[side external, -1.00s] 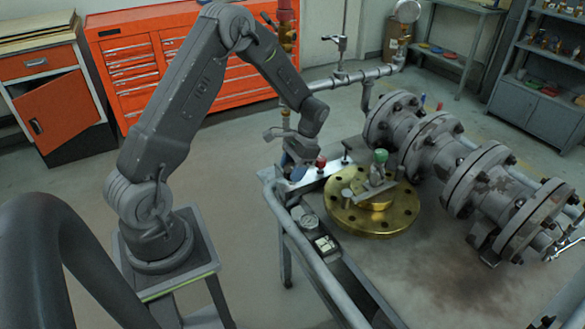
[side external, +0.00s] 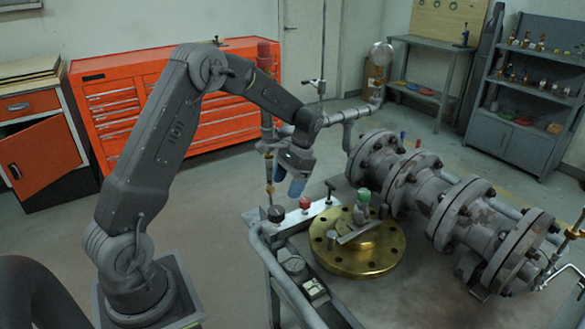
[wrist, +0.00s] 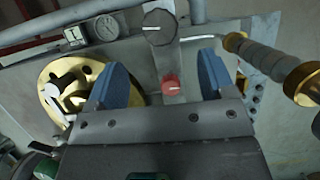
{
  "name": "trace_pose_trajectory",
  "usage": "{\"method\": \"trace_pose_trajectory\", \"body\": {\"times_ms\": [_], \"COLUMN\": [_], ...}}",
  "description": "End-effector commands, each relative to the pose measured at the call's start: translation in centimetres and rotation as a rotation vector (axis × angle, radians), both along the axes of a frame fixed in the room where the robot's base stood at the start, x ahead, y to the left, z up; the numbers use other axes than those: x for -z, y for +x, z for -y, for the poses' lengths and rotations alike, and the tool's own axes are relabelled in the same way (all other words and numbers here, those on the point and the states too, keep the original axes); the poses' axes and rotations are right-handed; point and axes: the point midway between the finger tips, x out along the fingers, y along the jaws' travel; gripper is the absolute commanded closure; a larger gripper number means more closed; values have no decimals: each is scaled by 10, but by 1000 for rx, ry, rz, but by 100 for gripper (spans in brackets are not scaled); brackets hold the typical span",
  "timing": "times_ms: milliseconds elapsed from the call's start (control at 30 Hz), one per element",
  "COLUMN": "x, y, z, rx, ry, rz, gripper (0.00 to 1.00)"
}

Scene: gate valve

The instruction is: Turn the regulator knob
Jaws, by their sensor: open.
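Two knobs with white pointer marks are in the wrist view: a black knob (wrist: 158,27) beyond my fingertips and a red knob (wrist: 172,85) between the fingers. I cannot tell for sure which is the regulator knob. In the side view the black knob (side external: 275,213) and the red knob (side external: 304,203) stand on a light bracket at the bench's near corner. My gripper (side external: 290,187) hangs above them, tilted down and apart from both. In the wrist view my gripper (wrist: 165,66) is open, with its blue fingers either side of the red knob's image.
A brass flange (side external: 358,250) with a green-topped fitting lies right of the knobs. A gauge (wrist: 104,28) sits beside the black knob. Large grey flanged piping (side external: 430,195) fills the bench's back right.

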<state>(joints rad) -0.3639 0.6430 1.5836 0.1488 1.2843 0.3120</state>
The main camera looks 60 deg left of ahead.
Motion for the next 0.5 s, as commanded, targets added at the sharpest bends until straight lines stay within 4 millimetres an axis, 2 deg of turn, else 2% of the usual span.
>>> {"method": "trace_pose_trajectory", "body": {"times_ms": [100, 200, 500], "x": [-22, -34, -46], "y": [10, 15, 19], "z": [0, 0, 0], "rx": [2, 1, 1], "ry": [1, 1, 0], "rz": [4, 2, 0], "gripper": [24, 24, 24]}}
